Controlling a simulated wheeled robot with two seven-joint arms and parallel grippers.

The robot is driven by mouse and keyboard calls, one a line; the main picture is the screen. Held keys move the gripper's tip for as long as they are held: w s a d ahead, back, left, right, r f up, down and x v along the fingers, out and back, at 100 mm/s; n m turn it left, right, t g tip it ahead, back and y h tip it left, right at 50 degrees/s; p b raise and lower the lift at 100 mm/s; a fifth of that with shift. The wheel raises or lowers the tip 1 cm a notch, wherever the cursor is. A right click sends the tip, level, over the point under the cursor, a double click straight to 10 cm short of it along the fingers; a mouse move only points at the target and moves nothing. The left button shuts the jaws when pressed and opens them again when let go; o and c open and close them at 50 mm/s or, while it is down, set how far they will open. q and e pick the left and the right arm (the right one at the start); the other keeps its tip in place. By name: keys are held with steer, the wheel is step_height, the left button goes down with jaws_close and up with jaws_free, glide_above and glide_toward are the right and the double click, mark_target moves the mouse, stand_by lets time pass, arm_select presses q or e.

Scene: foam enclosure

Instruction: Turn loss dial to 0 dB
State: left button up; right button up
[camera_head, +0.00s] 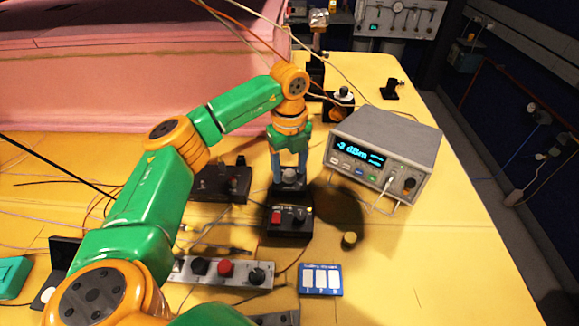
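A grey instrument (385,150) stands right of centre, its lit blue display (361,151) reading about -3 dBm. A dark round knob (409,184) is at the right of its front. My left gripper (290,172) points down left of the instrument, its two blue fingers apart. A round dial (290,181) on a dark base shows between and just below the fingertips; I cannot tell whether they touch it. I cannot read any label that says which knob is the loss dial. My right gripper is not in view.
A black box (287,222) with a red button and knob stands in front of the dial. Pink foam (120,100) and loose cables lie behind. The right tabletop is clear.

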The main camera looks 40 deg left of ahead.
mark_target(289, 172)
arm_select(q)
step_height(289, 172, up, 7)
steer(key=shift+r+b, duration=0.1)
steer(key=shift+b, duration=0.35)
